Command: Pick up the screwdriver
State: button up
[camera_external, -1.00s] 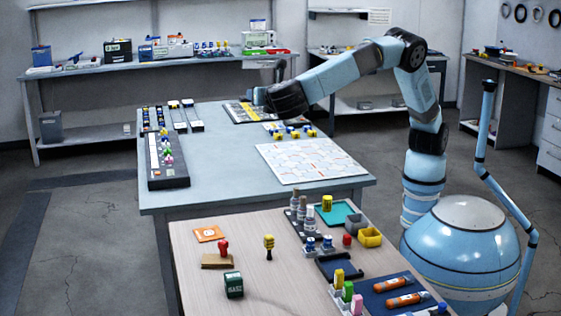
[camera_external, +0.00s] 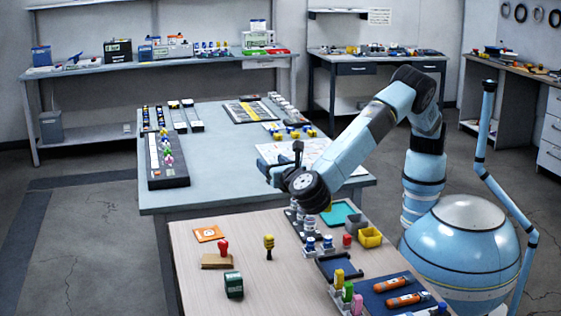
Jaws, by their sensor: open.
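A small yellow-handled tool with a dark lower end (camera_external: 268,246) stands or lies on the near wooden table, left of its middle. It looks most like a screwdriver, but it is too small to be sure. My gripper (camera_external: 281,164) is open and seems empty.
The near table (camera_external: 200,285) also holds a red-handled stamp (camera_external: 223,247), a dark green block (camera_external: 233,285), a black tray (camera_external: 340,268) and orange tools (camera_external: 405,299) on a blue mat. Bottles stand close under my wrist. Bare wood surrounds the yellow tool.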

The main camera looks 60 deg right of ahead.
aim_at(266, 237)
notch_tip(266, 237, down, 26)
jog(key=shift+f, duration=0.1)
jog(key=shift+w+d+f, duration=0.1)
jog(key=shift+w+f, duration=0.05)
jog(key=shift+w, duration=0.05)
jog(key=shift+x, duration=2.3)
jog(key=shift+c, duration=0.2)
jog(key=c, duration=1)
